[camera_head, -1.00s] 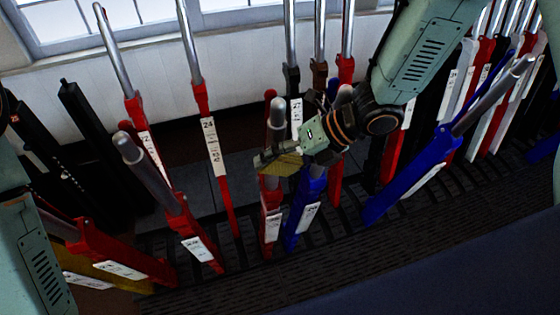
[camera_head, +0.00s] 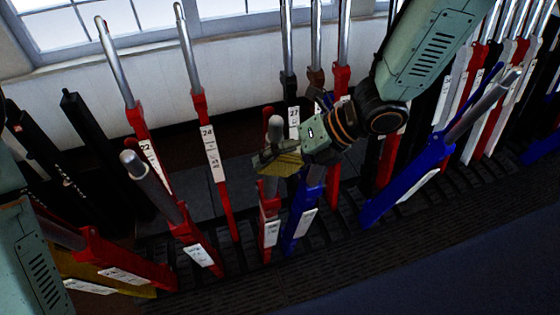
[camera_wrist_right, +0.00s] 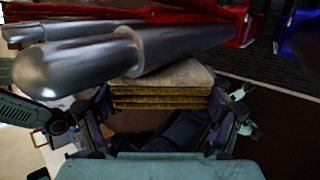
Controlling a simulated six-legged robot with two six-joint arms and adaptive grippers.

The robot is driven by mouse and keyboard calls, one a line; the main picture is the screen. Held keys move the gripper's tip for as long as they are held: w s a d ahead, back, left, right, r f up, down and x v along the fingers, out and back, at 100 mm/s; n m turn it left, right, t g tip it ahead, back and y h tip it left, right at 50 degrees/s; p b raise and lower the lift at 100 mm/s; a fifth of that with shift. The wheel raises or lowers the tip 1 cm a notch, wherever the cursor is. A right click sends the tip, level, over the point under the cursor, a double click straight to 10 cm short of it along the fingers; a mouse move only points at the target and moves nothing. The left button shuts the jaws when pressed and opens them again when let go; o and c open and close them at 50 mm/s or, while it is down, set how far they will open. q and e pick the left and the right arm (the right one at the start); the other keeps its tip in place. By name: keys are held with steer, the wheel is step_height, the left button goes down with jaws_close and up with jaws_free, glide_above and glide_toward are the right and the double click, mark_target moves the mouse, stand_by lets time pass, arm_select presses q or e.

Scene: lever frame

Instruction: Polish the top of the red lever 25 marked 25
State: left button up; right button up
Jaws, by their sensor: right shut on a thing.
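The red lever 25 (camera_head: 268,212) stands in the middle of the head view, with a blurred white plate low on it. Its silver rounded top (camera_head: 275,130) rises just behind and above the cloth. The same silver handle (camera_wrist_right: 85,65) lies large across the right wrist view. My right gripper (camera_head: 287,155) is shut on a folded yellowish cloth (camera_head: 281,164). The cloth (camera_wrist_right: 160,85) lies against or very close to the handle below its tip; contact is hard to tell. My left gripper is out of view; only part of my left arm shows at the left edge.
A blue lever (camera_head: 303,215) stands close to the right of the red one. Another red lever (camera_head: 180,215) leans at the left, and lever 24 (camera_head: 210,145) stands behind. A large blue lever (camera_head: 410,180) leans at the right. Windows (camera_head: 75,30) line the back.

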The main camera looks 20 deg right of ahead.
step_height(320, 180, down, 8)
steer(key=w+b, duration=0.1)
steer(key=b, duration=0.5)
steer(key=shift+w+r, duration=0.25)
steer(key=shift+w, duration=0.15)
steer(key=s+f+b, duration=0.1)
steer(key=s+b, duration=0.3)
steer(key=s, duration=0.2)
stand_by(0.4)
steer(key=shift+d+f, duration=0.1)
